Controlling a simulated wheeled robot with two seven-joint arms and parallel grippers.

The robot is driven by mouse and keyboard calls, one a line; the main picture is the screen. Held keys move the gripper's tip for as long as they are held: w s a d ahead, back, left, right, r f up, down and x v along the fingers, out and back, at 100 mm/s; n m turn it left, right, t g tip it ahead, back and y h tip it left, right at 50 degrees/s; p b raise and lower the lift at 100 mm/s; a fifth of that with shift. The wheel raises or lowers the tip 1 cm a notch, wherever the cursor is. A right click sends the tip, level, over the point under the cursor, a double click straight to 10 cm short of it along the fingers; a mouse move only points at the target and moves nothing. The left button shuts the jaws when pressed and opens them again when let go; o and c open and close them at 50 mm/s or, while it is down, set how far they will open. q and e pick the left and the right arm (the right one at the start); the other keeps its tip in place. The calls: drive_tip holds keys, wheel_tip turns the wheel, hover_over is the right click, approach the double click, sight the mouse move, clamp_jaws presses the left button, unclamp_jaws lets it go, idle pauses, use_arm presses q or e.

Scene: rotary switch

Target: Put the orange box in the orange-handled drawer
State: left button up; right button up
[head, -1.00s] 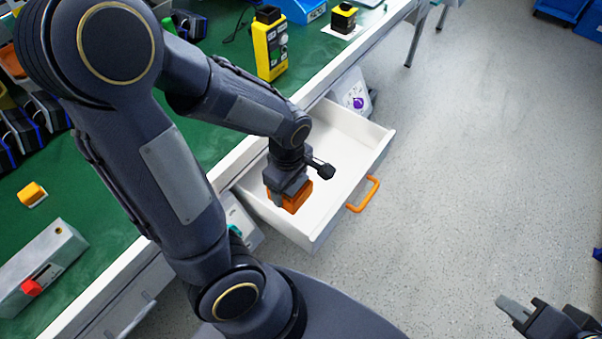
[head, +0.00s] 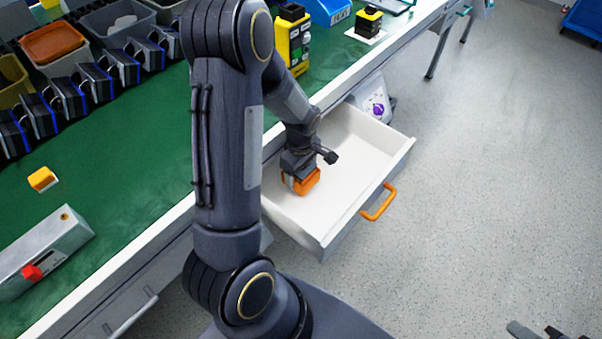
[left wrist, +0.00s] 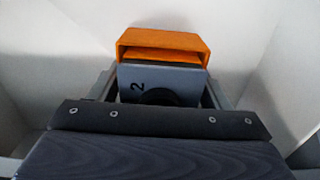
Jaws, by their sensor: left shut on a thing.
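The orange box (head: 304,182) is inside the open white drawer (head: 345,190), toward its left part. The drawer has an orange handle (head: 379,202) on its front. My left gripper (head: 298,172) reaches down into the drawer and is shut on the orange box. In the left wrist view, the orange box (left wrist: 163,45) sits at the fingertips with pale drawer walls around it. I cannot tell whether the box touches the drawer floor. My right gripper (head: 540,331) shows only in part at the bottom right edge, away from the drawer.
A green-topped workbench (head: 130,185) runs along the left above the drawer. It bears a yellow control box (head: 292,40), a grey box with a red knob (head: 40,255), and several dark devices. A purple-knobbed unit (head: 377,108) is behind the drawer.

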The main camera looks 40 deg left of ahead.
use_arm(q)
drive_tip(key=shift+f, duration=0.4)
drive_tip(key=shift+f, duration=0.2)
drive_tip(key=o, duration=1)
drive_tip(key=shift+c, duration=0.2)
